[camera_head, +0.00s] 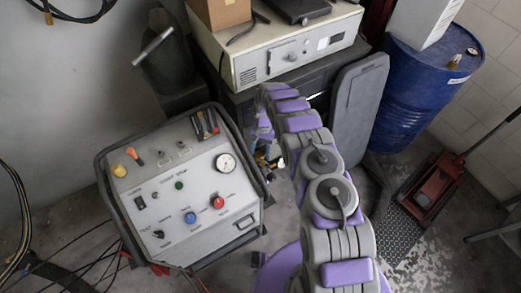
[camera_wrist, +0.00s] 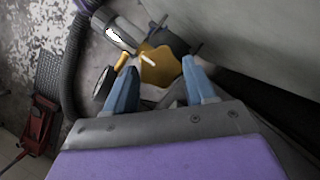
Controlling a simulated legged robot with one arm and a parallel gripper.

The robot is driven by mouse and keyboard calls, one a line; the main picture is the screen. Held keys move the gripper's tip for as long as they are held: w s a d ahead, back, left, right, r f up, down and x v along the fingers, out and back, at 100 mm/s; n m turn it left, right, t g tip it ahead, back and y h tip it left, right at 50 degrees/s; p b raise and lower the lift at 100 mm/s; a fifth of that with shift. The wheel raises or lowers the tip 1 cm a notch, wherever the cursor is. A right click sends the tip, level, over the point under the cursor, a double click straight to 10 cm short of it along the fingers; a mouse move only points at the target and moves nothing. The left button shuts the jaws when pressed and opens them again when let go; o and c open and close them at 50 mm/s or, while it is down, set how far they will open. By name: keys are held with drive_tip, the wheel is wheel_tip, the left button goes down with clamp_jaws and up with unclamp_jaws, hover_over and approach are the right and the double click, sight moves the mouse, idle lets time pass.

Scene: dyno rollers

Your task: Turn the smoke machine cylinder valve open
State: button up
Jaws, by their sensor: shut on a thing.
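The brass-yellow cylinder valve (camera_wrist: 160,66) shows in the wrist view, in front of my fingertips. My gripper (camera_wrist: 158,70) has its two blue fingers on either side of the valve's knob and is shut on it. A small round gauge (camera_wrist: 103,82) and a silver cylindrical fitting (camera_wrist: 118,35) are at its left. In the head view, a small brass part of the valve (camera_head: 262,161) shows beside my arm, low behind the grey control panel machine (camera_head: 180,165). My arm hides most of the valve and gripper there.
A blue drum (camera_head: 420,95) stands at the right, with a red floor jack (camera_head: 432,185) in front. A beige instrument box (camera_head: 285,55) sits on a dark cabinet behind. A dark hose (camera_wrist: 72,65) curves left of the valve. Cables lie on the floor at left.

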drive_tip(key=shift+w+a, duration=0.1)
drive_tip(key=o, duration=1)
drive_tip(key=shift+o, duration=0.2)
drive_tip(key=v, duration=1.7)
drive_tip(key=shift+p, duration=0.3)
drive_tip(key=shift+a+r, duration=0.1)
drive_tip(key=shift+r, duration=0.15)
